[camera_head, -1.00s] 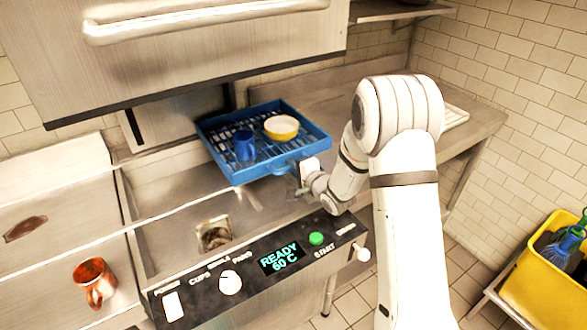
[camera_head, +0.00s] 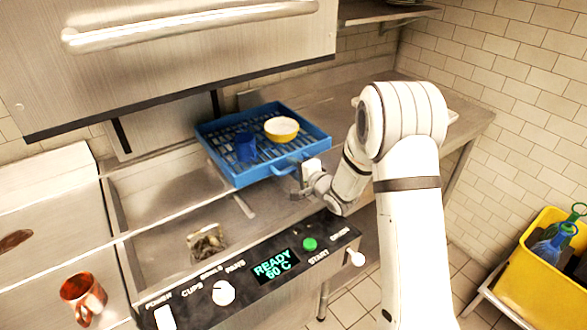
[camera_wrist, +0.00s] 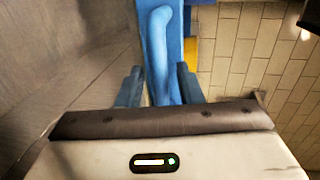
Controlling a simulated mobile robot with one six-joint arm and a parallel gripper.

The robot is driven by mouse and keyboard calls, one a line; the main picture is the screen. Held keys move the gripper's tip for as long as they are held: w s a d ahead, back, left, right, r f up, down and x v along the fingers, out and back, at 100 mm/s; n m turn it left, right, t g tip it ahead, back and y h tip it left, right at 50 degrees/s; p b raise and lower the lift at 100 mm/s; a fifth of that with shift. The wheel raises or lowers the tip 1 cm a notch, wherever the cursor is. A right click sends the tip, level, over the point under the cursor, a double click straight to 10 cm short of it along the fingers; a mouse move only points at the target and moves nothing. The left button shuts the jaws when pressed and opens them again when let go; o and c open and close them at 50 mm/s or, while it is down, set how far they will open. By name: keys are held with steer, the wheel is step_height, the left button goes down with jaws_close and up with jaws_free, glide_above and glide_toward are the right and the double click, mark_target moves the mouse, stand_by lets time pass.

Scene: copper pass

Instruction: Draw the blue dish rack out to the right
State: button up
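The blue dish rack (camera_head: 239,178) sits on the steel counter in the head view, just right of the hood's dark lower edge. A yellow bowl (camera_head: 281,129) and a blue cup (camera_head: 246,146) stand in it. Its blue handle (camera_head: 290,164) sticks out at the front right side. My gripper (camera_head: 297,181) is at that handle. In the wrist view the handle (camera_wrist: 161,45) runs between the two fingers of my gripper (camera_wrist: 160,87), which look closed on it. The exact finger contact is partly hidden.
The counter (camera_head: 350,95) right of the rack is largely clear. A control panel (camera_head: 265,268) lies in front. A copper mug (camera_head: 83,298) stands at lower left. The raised hood (camera_head: 170,60) is at upper left. A yellow crate (camera_head: 540,285) with bottles is at lower right.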

steer(key=b+v, duration=0.1)
steer(key=v, duration=0.6)
steer(key=shift+s+d, duration=0.3)
steer(key=shift+c, duration=0.3)
